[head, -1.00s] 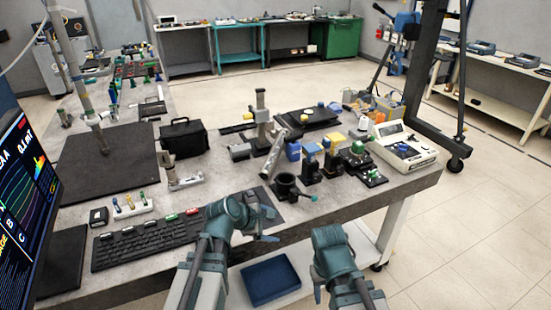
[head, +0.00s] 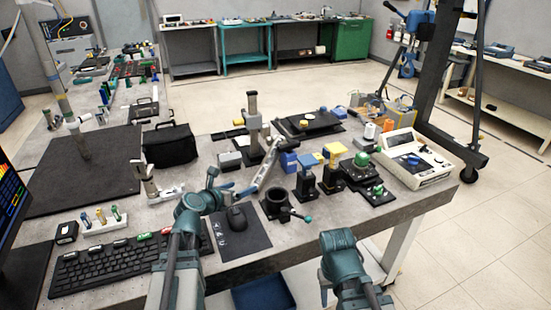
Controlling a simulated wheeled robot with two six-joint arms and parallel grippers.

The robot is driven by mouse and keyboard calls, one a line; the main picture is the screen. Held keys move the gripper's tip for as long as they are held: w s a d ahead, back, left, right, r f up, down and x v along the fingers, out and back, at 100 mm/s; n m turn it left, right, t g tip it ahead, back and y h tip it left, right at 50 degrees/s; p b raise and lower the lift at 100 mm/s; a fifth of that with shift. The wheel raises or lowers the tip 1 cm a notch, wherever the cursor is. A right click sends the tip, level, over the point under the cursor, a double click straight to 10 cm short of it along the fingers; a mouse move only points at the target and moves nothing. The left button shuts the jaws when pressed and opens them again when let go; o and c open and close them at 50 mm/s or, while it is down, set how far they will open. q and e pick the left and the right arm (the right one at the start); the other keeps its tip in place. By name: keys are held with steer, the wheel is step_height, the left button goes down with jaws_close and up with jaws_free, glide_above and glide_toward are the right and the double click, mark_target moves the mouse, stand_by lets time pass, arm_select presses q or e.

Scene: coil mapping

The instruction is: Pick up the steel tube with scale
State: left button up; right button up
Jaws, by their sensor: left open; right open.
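The steel tube with scale (head: 267,158) is a slim silver tube in the middle of the bench. It leans to the upper right, beside the base of the grey column stand. My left gripper (head: 231,186) is open, to the left of and just in front of the tube's lower end. I cannot tell whether a finger touches the tube; its lower end is partly hard to make out near the finger. My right gripper (head: 335,262) is open and empty, low at the bench's front edge, well away from the tube.
A black ring-shaped holder (head: 277,203) with a teal-tipped handle stands right of the tube. Yellow- and blue-topped devices (head: 306,178) stand beyond it. A black bag (head: 169,145) is to the left.

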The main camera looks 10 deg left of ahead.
mark_target(261, 175)
arm_select(q)
steer(key=shift+w, duration=0.65)
steer(key=b+x, duration=0.3)
steer(key=x, duration=0.5)
steer(key=shift+f, duration=0.1)
steer(key=shift+w, duration=0.15)
steer(key=shift+b+x, duration=1.05)
steer(key=shift+x, duration=1.6)
arm_select(e)
steer(key=f, duration=0.3)
steer(key=w+f, duration=0.1)
steer(key=f, duration=0.1)
steer(key=shift+d, duration=0.15)
arm_select(q)
steer(key=shift+c, duration=0.3)
jaws_close()
